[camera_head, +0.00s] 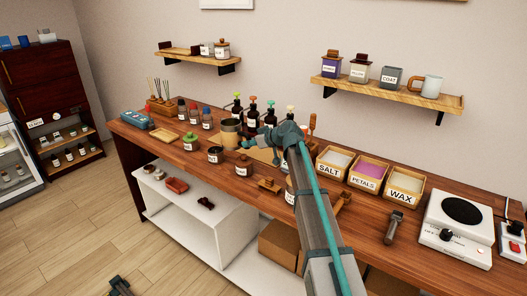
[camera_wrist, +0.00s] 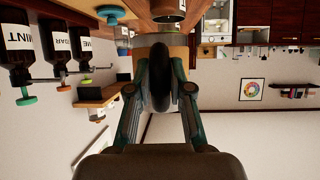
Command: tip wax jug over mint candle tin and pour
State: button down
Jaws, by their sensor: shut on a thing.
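The wax jug (camera_head: 230,132) is a grey-brown metal cylinder above the middle of the wooden bench in the head view. It looks about upright; I cannot tell whether its base touches the bench. My gripper (camera_head: 251,143) is at its right side, with its fingers (camera_wrist: 160,72) shut on the jug's dark handle (camera_wrist: 160,88) in the wrist view. Small dark labelled tins stand in front of the jug: one (camera_head: 215,155) just below it, and another (camera_head: 243,166) to the right. Their labels are too small to read surely, so I cannot tell which is mint.
A green-lidded jar (camera_head: 191,142) stands left of the tins. Dropper bottles (camera_head: 206,119) and pump bottles (camera_head: 253,113) stand behind the jug. Boxes marked salt (camera_head: 333,161), petals (camera_head: 367,173) and wax (camera_head: 401,187) are right of my arm. A hot plate (camera_head: 458,222) is far right.

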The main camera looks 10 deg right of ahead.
aim_at(240, 141)
jog(key=w, duration=0.1)
jog(key=w+a+n+g+y, duration=0.1)
jog(key=shift+w+a+f, duration=0.2)
jog(key=shift+w, duration=0.2)
jog(key=shift+w+a+r+n+g, duration=0.1)
jog(key=shift+a+n+g, duration=0.1)
jog(key=shift+n+g, duration=0.1)
jog(key=r+p, duration=0.1)
jog(key=p, duration=0.3)
jog(key=shift+d+g+h, duration=0.15)
jog(key=shift+g+h, duration=0.25)
jog(key=shift+s+d+p, duration=0.1)
jog(key=shift+s+p, duration=0.15)
jog(key=shift+p, duration=0.55)
jog(key=shift+f+h, duration=0.1)
jog(key=shift+h, duration=0.3)
jog(key=shift+d+f+p, duration=0.1)
jog(key=shift+p, duration=0.25)
